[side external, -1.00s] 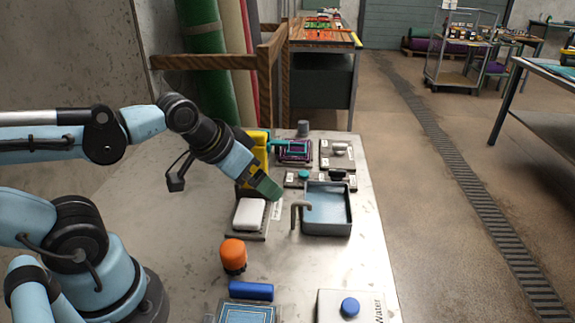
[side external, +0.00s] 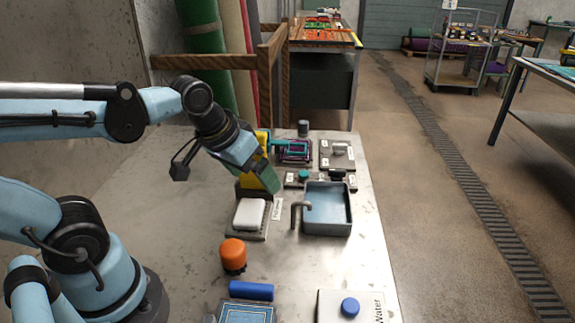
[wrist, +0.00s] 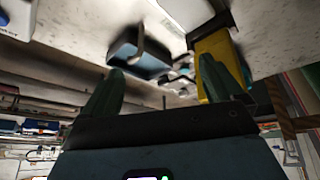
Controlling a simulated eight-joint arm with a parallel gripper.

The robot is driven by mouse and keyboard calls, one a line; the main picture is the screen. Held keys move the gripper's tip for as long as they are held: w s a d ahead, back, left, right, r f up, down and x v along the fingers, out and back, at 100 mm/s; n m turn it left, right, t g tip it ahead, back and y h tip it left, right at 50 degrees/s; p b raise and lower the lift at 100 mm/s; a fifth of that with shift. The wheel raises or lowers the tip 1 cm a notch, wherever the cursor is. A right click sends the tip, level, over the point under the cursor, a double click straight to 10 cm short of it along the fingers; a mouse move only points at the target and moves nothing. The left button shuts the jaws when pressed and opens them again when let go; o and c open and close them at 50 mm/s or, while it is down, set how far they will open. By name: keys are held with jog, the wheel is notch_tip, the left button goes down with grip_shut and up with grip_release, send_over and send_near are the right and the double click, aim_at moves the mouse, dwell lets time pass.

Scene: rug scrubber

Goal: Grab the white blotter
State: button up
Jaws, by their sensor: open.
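The white blotter (side external: 249,214) is a white block lying on a dark grey holder (side external: 246,235) on the metal table. It shows partly at the top edge of the wrist view (wrist: 188,12), cut off by the frame. My gripper (side external: 271,184), with green fingers, is above the table, beyond the blotter and a little to its right in the side view. In the wrist view my gripper (wrist: 162,66) has its two fingers wide apart with nothing between them. It does not touch the blotter.
A grey basin (side external: 327,222) with a tap (side external: 297,207) stands right of the blotter. A yellow object (side external: 250,180) is close behind my gripper. An orange-topped container (side external: 233,255), a blue roll (side external: 251,290) and a Water container (side external: 350,308) are nearer the camera.

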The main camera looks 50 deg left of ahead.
jog(key=a+n+g, duration=0.3)
jog(key=n+g, duration=0.1)
jog(key=n, duration=0.1)
jog(key=n+g, duration=0.1)
jog(key=n, duration=0.1)
send_over(249, 210)
jog(key=shift+s+d+f, duration=0.1)
jog(key=shift+s+f, duration=0.05)
jog(key=shift+f, duration=1.05)
jog(key=shift+s+d+f, duration=0.1)
jog(key=shift+f, duration=1.05)
jog(key=shift+s+d+f, duration=0.1)
jog(key=shift+s+f, duration=0.05)
jog(key=shift+f, duration=1.05)
jog(key=shift+w+a+f, duration=0.15)
jog(key=shift+w+f, duration=0.05)
jog(key=shift+f, duration=1.1)
jog(key=shift+w+a+f, duration=0.1)
jog(key=shift+w+f, duration=0.05)
jog(key=shift+f, duration=1.15)
jog(key=shift+c, duration=0.2)
jog(key=c, duration=1.2)
jog(key=shift+r, duration=0.2)
